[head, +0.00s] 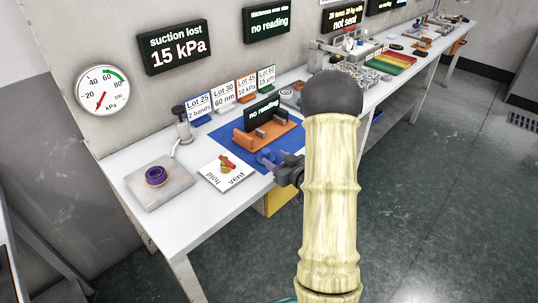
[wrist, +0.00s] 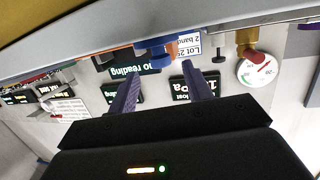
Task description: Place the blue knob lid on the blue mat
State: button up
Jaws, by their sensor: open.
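The blue knob lid (head: 267,156) is at the front edge of the blue mat (head: 222,137) in the head view, and appears to rest on it. The lid also shows in the wrist view (wrist: 154,50), just beyond my fingertips and roughly between them. My gripper (head: 286,171) is right beside the lid at the table's front edge; my arm hides part of it. In the wrist view its two fingers (wrist: 160,82) are spread apart with nothing between them. I cannot tell whether a finger touches the lid.
An orange fixture (head: 283,137) stands on the mat behind the lid. A white hold/vent plate (head: 214,181) with a red-and-yellow lever lies to the left. Further left is a grey block (head: 173,190) with a purple-and-yellow ring. Lot cards (head: 224,97) stand along the wall.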

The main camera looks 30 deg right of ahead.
jog(key=a+v, duration=0.1)
jog(key=v, duration=0.5)
jog(key=shift+d, duration=0.5)
jog(key=s+a+m+g+h, duration=0.1)
jog(key=s+a+g+h, duration=0.1)
jog(key=s+a+g, duration=1)
jog(key=s+a+r, duration=0.1)
jog(key=s+a, duration=0.2)
jog(key=a, duration=0.3)
jog(key=shift+a+m+g, duration=0.15)
jog(key=shift+m+g, duration=0.25)
